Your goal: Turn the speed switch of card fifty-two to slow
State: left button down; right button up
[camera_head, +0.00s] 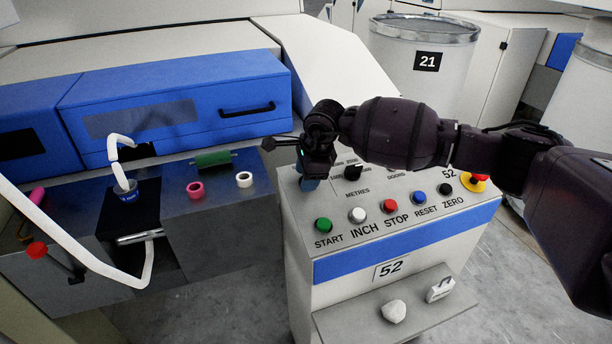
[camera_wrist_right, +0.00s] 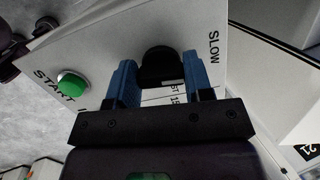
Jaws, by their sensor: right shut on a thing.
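The panel of card fifty-two (camera_head: 390,244) stands at the centre right, marked 52. My right gripper (camera_head: 310,184) is over its upper left corner and hides the speed switch in the head view. In the right wrist view the black switch knob (camera_wrist_right: 158,64) sits between the blue fingers of my right gripper (camera_wrist_right: 160,80), which is shut on it. The word SLOW is printed to the knob's right. Printing below the knob is partly hidden by the gripper, and I cannot tell for sure where the knob points. My left gripper is not in view.
The green START button (camera_head: 323,225) is close to my right gripper, with the red STOP button (camera_head: 390,205) further right. A yellow-based red button (camera_head: 474,181) is under my right arm. A shelf (camera_head: 365,318) below holds a white lump. Can 21 (camera_head: 424,75) stands behind.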

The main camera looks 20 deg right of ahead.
jog(key=shift+n, duration=0.6)
jog(key=o, duration=0.9)
jog(key=shift+r, duration=0.1)
jog(key=p+v, duration=0.1)
jog(key=v, duration=0.9)
jog(key=shift+d+r, duration=0.1)
jog(key=shift+r, duration=0.2)
